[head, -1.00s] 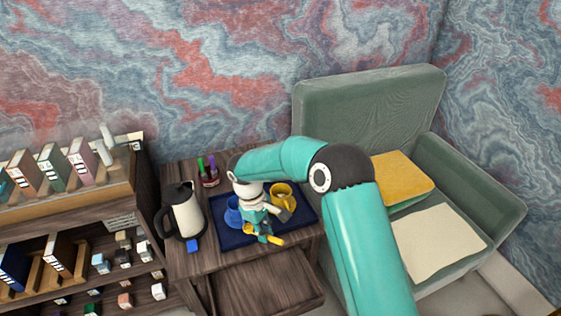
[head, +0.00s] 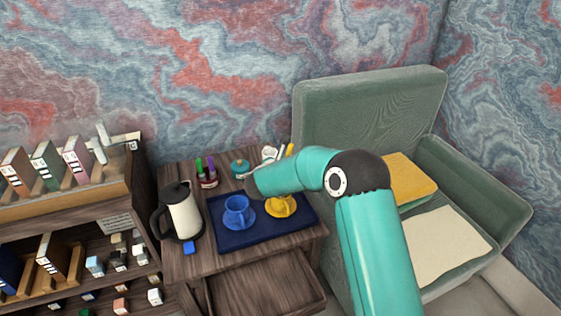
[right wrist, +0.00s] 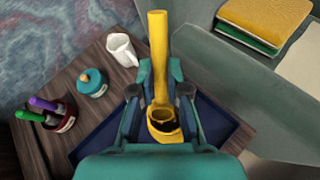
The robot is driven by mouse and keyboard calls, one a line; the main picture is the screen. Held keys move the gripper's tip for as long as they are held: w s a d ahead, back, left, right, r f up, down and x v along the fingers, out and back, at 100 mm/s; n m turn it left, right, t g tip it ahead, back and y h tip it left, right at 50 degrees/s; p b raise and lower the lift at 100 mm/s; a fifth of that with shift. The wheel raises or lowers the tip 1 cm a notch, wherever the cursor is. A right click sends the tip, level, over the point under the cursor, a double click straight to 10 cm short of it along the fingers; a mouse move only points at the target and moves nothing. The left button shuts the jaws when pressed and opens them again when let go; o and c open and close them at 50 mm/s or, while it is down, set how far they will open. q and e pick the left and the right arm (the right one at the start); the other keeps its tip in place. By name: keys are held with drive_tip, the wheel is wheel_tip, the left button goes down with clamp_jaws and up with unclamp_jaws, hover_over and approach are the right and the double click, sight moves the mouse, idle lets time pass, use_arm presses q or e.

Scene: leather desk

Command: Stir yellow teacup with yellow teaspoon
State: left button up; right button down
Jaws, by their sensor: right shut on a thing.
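The yellow teacup (head: 280,206) stands on its yellow saucer on the blue tray (head: 240,238), right of a blue cup. In the right wrist view the yellow teacup (right wrist: 164,124) shows between my fingers, with a dark inside. My right gripper (right wrist: 160,78) is shut on the yellow teaspoon (right wrist: 158,45). The teaspoon's handle end sticks out beyond the fingers and also shows above my arm in the head view (head: 290,150). I cannot tell whether the spoon's lower end is inside the cup. My left gripper is not in view.
A blue cup (head: 237,212) on its saucer stands close left of the yellow cup. A kettle (head: 183,212) stands left of the tray. A pen holder (right wrist: 48,120), teal pot (right wrist: 92,83) and white jug (right wrist: 122,50) stand behind. A green armchair (head: 370,110) adjoins the desk.

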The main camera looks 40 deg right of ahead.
drive_tip(key=shift+w+d+r+n+t, duration=0.3)
drive_tip(key=shift+w+r+n+t, duration=0.15)
drive_tip(key=shift+w+n+t, duration=0.1)
wheel_tip(320, 180, down, 11)
drive_tip(key=b, duration=1)
drive_tip(key=shift+f, duration=0.2)
drive_tip(key=shift+a, duration=0.1)
drive_tip(key=shift+w, duration=0.1)
